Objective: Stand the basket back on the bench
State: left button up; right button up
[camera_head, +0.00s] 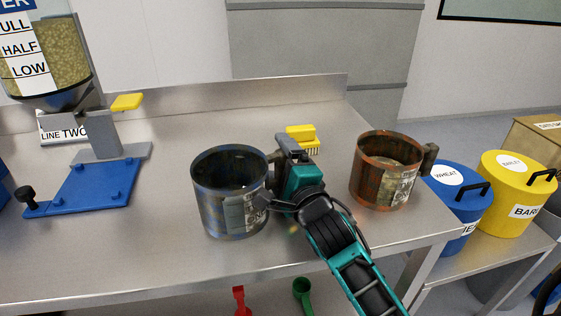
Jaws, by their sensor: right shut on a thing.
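A round metal basket with a dark blue rim (228,190) is upright at the front middle of the bench (160,255). It has a pale label on its side. My right gripper (279,172) is at its right side, shut on its handle, which the gripper mostly hides. The basket's bottom is at or very near the bench top; I cannot tell if it touches. A second, similar basket with an orange-red rim (384,178) stands upright to the right, its handle pointing right, apart from my gripper. My left gripper is out of view.
A yellow brush (301,134) lies behind my right gripper. A grain hopper (48,60) with a blue base plate (85,190) stands at the left. Blue (458,190) and yellow (512,190) lidded bins stand right of the bench. Bench between base plate and blue-rimmed basket is clear.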

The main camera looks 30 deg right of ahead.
pick_arm(q)
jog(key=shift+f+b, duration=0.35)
jog(key=shift+b, duration=0.1)
pick_arm(e)
jog(key=shift+f, duration=0.6)
jog(key=o, duration=1.8)
jog(key=shift+f, duration=0.1)
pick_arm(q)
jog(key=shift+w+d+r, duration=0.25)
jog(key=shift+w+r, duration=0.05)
pick_arm(e)
jog(key=s, duration=0.8)
jog(key=s+a, duration=0.1)
jog(key=s, duration=0.4)
jog(key=shift+f, duration=0.4)
